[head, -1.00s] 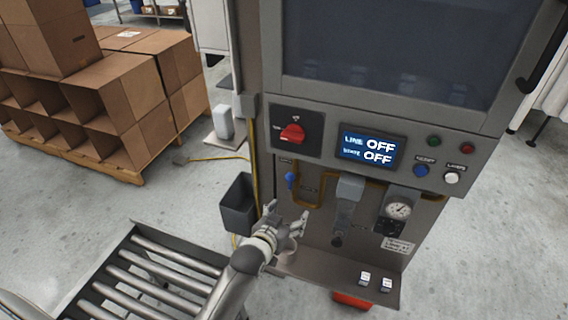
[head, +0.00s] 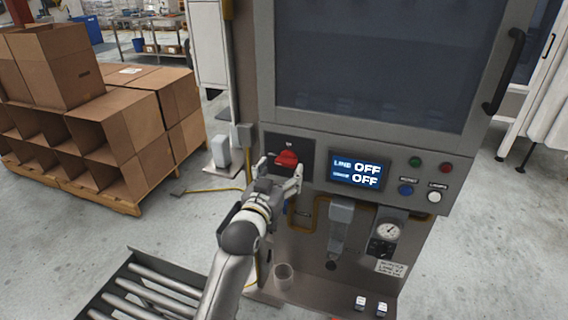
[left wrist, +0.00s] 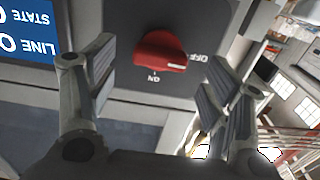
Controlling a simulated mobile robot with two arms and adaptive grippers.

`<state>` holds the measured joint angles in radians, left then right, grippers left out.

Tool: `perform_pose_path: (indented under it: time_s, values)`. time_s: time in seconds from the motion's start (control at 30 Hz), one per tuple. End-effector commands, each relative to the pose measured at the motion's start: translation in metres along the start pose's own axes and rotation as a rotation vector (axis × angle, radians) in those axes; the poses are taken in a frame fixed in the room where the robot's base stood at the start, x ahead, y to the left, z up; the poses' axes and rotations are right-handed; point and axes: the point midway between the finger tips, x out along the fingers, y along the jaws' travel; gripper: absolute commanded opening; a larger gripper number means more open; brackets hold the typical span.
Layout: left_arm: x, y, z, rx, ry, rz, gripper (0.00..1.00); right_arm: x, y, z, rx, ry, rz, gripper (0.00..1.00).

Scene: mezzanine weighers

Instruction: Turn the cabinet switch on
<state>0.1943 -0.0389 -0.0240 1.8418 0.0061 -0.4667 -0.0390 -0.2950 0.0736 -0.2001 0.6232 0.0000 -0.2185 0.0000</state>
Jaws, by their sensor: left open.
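The cabinet switch (head: 287,158) is a red rotary knob on a dark square plate on the grey cabinet (head: 345,145). In the left wrist view the red knob (left wrist: 160,52) shows upside down, with "OFF" to its right and "ON" below it; its pale mark lies at the OFF side. My left gripper (head: 281,172) is open and empty in front of the switch. In the left wrist view its fingers (left wrist: 162,68) stand apart on either side of the knob, with no clear contact. The display (head: 357,173) reads OFF on both lines. My right gripper is out of view.
Right of the display are a green button (head: 415,161), a red button (head: 445,168), a blue button (head: 405,189) and a white button (head: 434,197). A gauge (head: 389,231) sits below. A roller conveyor (head: 140,290) and stacked cardboard boxes (head: 110,110) stand left.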

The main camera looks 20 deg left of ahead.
Motion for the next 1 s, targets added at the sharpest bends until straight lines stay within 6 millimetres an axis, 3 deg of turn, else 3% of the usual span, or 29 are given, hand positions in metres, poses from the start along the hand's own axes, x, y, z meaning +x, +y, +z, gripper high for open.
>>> perform_pose_path:
  time_s: [0.23, 0.63, 1.0]
  values:
    - [0.026, 0.0, -0.001, -0.001, 0.001, 0.0, 0.73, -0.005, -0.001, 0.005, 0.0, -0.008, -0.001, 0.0]
    - [0.032, 0.0, 0.0, -0.001, 0.0, 0.0, 0.73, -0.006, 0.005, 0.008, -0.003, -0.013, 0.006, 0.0]
    - [0.032, 0.0, 0.0, 0.0, 0.0, 0.0, 0.28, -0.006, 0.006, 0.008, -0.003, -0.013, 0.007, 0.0]
